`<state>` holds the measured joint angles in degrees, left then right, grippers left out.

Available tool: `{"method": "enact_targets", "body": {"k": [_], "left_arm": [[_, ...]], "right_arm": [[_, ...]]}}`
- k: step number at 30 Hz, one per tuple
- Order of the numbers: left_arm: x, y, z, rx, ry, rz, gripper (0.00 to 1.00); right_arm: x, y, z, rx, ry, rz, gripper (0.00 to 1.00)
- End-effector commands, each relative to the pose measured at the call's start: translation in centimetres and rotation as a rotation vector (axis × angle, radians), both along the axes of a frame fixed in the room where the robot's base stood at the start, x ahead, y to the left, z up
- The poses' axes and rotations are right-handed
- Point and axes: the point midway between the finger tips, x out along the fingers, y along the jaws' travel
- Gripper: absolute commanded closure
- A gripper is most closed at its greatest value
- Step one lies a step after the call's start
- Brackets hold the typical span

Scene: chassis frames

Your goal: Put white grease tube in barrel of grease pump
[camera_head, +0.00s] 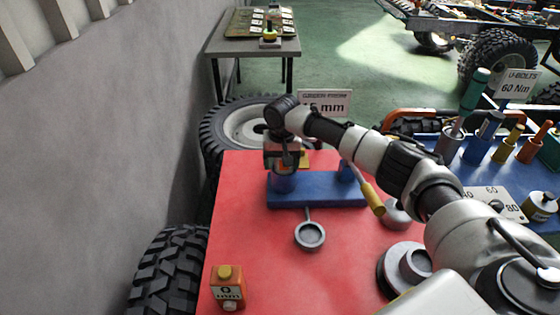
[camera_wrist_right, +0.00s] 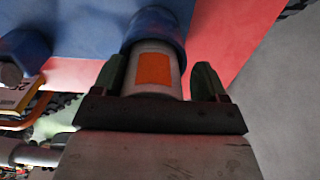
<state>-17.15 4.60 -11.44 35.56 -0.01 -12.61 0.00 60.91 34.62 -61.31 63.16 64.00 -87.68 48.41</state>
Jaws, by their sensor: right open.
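The grease pump has a blue base (camera_head: 325,196) on the red bench and a lever with a yellow handle (camera_head: 372,200). Its blue barrel (camera_head: 284,184) stands at the left end and also shows in the right wrist view (camera_wrist_right: 152,22). The white grease tube (camera_wrist_right: 170,58), with an orange label, has its far end inside the barrel and its near part sticking out. My right gripper (camera_head: 285,160) is directly over the barrel. Its two fingers are open on either side of the tube, with visible gaps, in the right wrist view (camera_wrist_right: 160,76). My left gripper is out of view.
A grey ring-ended part (camera_head: 309,235) lies in front of the pump. Grey round parts (camera_head: 402,265) are at the right. A blue bench (camera_head: 480,165) with several tools stands beyond.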

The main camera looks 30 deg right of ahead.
Motion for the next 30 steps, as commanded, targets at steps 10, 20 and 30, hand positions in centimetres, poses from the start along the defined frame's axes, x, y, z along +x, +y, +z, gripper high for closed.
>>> {"method": "enact_targets", "body": {"k": [10,20,30], "left_arm": [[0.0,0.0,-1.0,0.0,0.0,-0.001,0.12],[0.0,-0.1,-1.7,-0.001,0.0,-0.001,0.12],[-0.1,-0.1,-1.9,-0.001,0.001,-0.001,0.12]], "right_arm": [[-0.6,-0.5,2.4,-0.01,0.023,-0.006,0.18],[-0.4,-0.2,9.8,-0.007,0.017,-0.004,0.18],[-0.4,-0.2,12.5,-0.006,0.016,-0.003,0.18]]}}
